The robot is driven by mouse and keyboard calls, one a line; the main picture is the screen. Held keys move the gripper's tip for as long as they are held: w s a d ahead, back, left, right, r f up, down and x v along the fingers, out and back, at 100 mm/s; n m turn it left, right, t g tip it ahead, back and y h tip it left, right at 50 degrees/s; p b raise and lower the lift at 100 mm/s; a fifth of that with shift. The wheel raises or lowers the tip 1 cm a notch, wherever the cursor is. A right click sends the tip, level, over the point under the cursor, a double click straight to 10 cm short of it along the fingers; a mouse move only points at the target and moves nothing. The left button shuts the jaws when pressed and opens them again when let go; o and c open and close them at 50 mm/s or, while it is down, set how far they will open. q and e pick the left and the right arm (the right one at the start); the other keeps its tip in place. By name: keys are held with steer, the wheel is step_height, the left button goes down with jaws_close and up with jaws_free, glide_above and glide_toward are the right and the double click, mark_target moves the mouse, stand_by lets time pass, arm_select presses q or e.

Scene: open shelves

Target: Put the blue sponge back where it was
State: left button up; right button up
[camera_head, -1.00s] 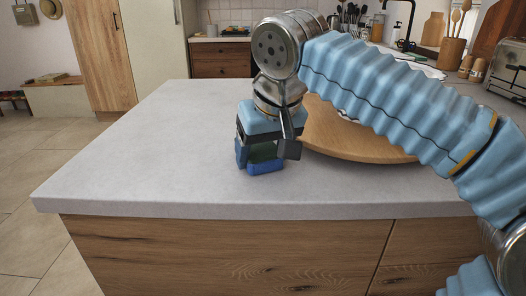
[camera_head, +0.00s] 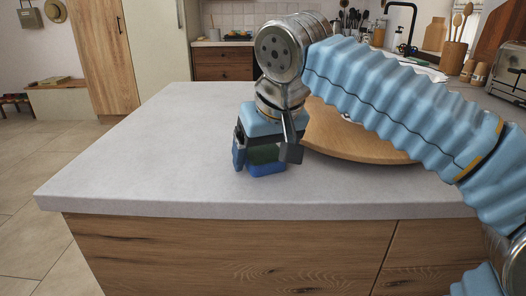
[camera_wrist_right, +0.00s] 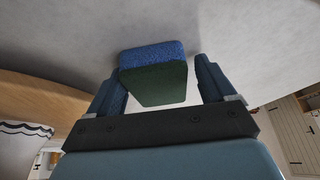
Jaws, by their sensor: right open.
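The blue sponge (camera_head: 266,168) rests on the light grey countertop (camera_head: 140,150), left of the round wooden board (camera_head: 350,140). It has a dark green side, which faces my gripper in the right wrist view, with the blue part (camera_wrist_right: 152,54) beyond it. My right gripper (camera_head: 266,160) is lowered over the sponge with its jaws apart. My left gripper is not in view.
The round board lies close behind and right of my right gripper, partly hidden by my arm. A toaster (camera_head: 511,72) and a utensil holder (camera_head: 452,56) stand at the far right. The countertop's left part and front strip are clear.

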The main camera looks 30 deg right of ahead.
steer(key=shift+s+d+r+p, duration=0.25)
steer(key=shift+r+p, duration=0.15)
steer(key=shift+r, duration=0.2)
steer(key=shift+s+d+r+p, duration=0.1)
steer(key=shift+s+r+p, duration=0.1)
steer(key=shift+r+p, duration=0.3)
steer(key=v, duration=0.9)
steer(key=shift+r+p, duration=0.45)
steer(key=shift+a, duration=0.1)
